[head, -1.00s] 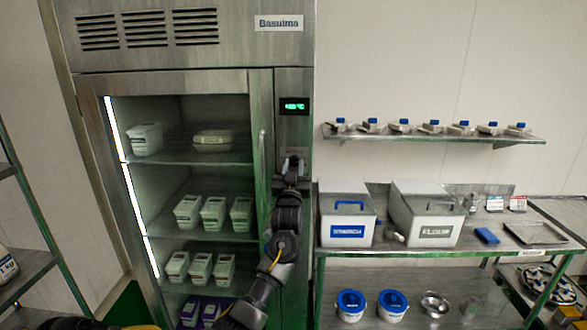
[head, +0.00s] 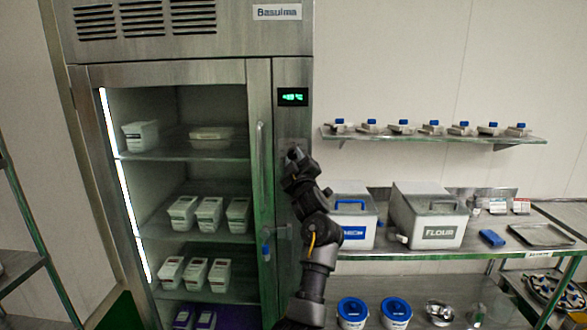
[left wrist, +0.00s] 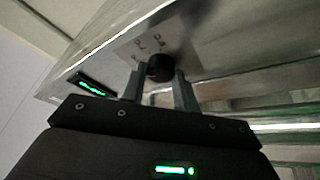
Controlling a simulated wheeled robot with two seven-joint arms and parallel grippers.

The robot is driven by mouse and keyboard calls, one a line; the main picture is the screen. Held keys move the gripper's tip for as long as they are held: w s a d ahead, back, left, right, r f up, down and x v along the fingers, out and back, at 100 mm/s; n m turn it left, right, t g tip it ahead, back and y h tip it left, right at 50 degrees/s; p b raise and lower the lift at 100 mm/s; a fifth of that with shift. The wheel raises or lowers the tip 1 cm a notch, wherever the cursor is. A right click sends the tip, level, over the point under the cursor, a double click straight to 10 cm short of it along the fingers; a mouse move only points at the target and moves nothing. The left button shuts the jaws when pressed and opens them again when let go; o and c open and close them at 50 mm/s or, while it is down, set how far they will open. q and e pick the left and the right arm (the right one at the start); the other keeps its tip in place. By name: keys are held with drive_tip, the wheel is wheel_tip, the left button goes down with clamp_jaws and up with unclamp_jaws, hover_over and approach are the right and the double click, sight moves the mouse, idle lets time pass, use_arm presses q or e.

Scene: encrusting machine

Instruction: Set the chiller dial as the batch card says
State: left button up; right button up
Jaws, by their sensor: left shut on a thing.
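The chiller (head: 285,200) is a tall steel cabinet with a glass-fronted door. A green-lit display (head: 293,97) is on its right panel, its digits too blurred to read. The dial (left wrist: 160,68) is a small black knob on the steel panel, with marks beside it that I cannot read clearly. My left gripper (head: 294,154) is at the panel below the display, mostly hiding the dial in the head view. In the left wrist view its two fingers (left wrist: 159,82) are shut on the dial, one on each side. Two small cards (head: 509,206) stand on the bench, too small to read. My right gripper is not in view.
The door handle (head: 261,180) is just left of my left arm. A bench (head: 400,262) to the right holds a flour bin (head: 430,215) and another bin (head: 352,212). A wall shelf (head: 430,138) carries several small scoop-like containers. White tubs stand inside the chiller.

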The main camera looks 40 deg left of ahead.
use_arm(q)
drive_tip(key=n+g+b, duration=0.2)
drive_tip(key=n, duration=0.3)
drive_tip(key=shift+w+d+b, duration=0.1)
drive_tip(key=shift+d+b, duration=0.05)
drive_tip(key=shift+b, duration=0.15)
drive_tip(key=shift+r+n+g+b, duration=0.15)
drive_tip(key=shift+n+g+b, duration=0.45)
drive_tip(key=shift+n, duration=0.8)
drive_tip(key=o, duration=1)
drive_tip(key=shift+c, duration=0.2)
drive_tip(key=b+v, duration=0.4)
drive_tip(key=v, duration=0.6)
drive_tip(key=shift+s+d, duration=0.3)
drive_tip(key=shift+d, duration=0.05)
